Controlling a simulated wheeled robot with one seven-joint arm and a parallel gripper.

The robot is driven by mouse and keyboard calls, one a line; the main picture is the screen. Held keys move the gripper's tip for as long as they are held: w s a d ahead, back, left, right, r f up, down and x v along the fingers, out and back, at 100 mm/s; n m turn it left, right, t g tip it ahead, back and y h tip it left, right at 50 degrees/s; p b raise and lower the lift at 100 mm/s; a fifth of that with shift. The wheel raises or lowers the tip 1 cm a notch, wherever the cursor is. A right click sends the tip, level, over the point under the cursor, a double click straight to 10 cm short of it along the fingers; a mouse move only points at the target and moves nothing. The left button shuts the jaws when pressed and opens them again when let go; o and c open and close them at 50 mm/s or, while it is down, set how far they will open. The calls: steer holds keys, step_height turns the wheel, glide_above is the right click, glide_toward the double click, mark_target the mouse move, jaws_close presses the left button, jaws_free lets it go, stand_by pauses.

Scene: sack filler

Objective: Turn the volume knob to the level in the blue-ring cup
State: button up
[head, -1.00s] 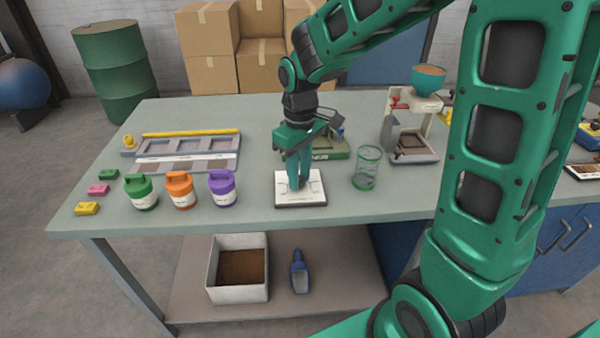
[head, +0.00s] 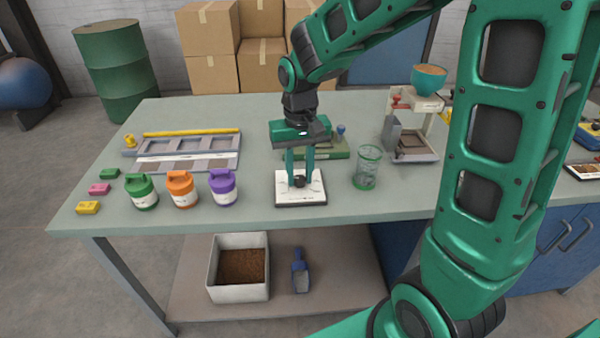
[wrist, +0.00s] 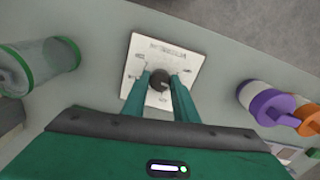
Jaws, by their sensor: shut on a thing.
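The volume knob (head: 299,182) is black and round, on a white square plate (head: 317,198) at the table's front edge. My gripper (head: 300,178) points down with one finger on each side of the knob and is shut on it. The wrist view shows the knob (wrist: 159,81) between the fingertips, with small marks around it on the plate (wrist: 170,52), too small to read. A clear cup (head: 367,168) with green rings stands right of the plate; it also shows at the wrist view's left (wrist: 40,62). I cannot make out a blue-ring cup.
Green (head: 141,192), orange (head: 181,190) and purple (head: 222,188) lidded containers stand left of the plate. Behind them lies a grey tray (head: 160,164). A green device (head: 330,150) is behind my gripper. A filler stand with a teal bowl (head: 428,78) is at the right.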

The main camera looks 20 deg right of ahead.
mark_target(300, 177)
steer(key=shift+m, duration=1.1)
steer(key=shift+d, duration=0.1)
steer(key=shift+w, duration=0.1)
steer(key=o, duration=1.1)
steer(key=shift+c, duration=0.2)
step_height(300, 177, up, 11)
steer(key=shift+f, duration=0.15)
